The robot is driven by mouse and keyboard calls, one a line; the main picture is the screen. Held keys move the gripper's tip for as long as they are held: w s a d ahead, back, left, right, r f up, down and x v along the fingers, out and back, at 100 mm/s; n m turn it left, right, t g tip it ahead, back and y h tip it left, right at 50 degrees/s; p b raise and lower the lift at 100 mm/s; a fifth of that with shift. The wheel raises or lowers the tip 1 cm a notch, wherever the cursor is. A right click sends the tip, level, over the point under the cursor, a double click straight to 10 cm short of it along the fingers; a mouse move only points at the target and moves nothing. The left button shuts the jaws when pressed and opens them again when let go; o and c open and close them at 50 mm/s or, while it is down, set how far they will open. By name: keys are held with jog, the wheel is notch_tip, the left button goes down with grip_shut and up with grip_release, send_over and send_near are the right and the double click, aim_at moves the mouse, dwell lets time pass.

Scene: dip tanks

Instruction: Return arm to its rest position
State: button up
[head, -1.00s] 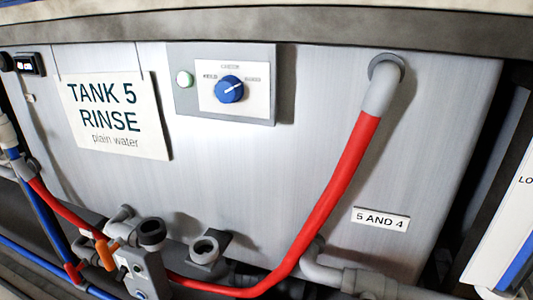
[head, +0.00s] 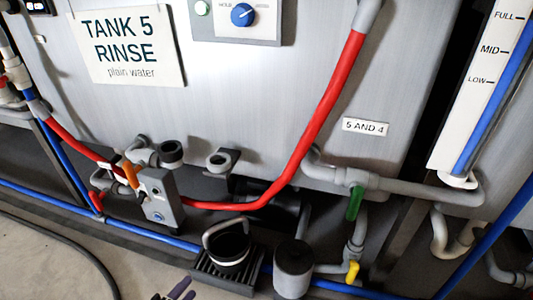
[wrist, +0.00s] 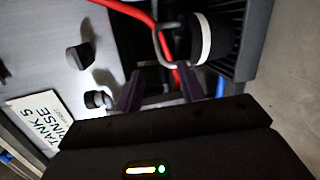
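My gripper (head: 178,291) shows only as dark purple fingertips at the bottom edge of the head view; the rest of the arm is out of frame. In the wrist view my gripper (wrist: 161,88) has its two fingers apart, with nothing held between them. The red hose and a blue pipe show in the background beyond the gap. A black cylinder with a white band and grey loop handle (head: 228,247) sits on a black slatted rack, and it also appears in the wrist view (wrist: 212,40), beyond the fingertips.
The grey tank wall (head: 240,95) carries a "TANK 5 RINSE" sign (head: 128,47) and a blue knob (head: 242,14). A red hose (head: 312,125), green valve handle (head: 354,203), yellow handle (head: 352,271) and level gauge (head: 483,80) stand around. Bare floor (head: 50,250) lies lower left.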

jog(key=w+d+r+m+g+p, duration=0.1)
jog(key=w+d+r+m+g, duration=0.2)
jog(key=d+r, duration=0.35)
jog(key=w+d+r+m+g+p, duration=0.1)
jog(key=w+d+r+m+g, duration=0.1)
jog(key=d+r+g, duration=0.4)
jog(key=w+d+r+m+g+p, duration=0.2)
jog(key=d+r+m, duration=0.1)
jog(key=d+r, duration=0.3)
jog(key=s+d+r+m+t+y+p, duration=0.1)
jog(key=s+d+r+m+y+p, duration=0.1)
jog(key=d+r, duration=0.6)
jog(key=s+d+r+m+t+y+p, duration=0.1)
jog(key=s+d+r+m+y, duration=0.3)
jog(key=s+d+r, duration=0.3)
jog(key=shift+s+d+r+m+y+p, duration=0.35)
jog(key=shift+d+r, duration=0.25)
jog(key=shift+d, duration=0.5)
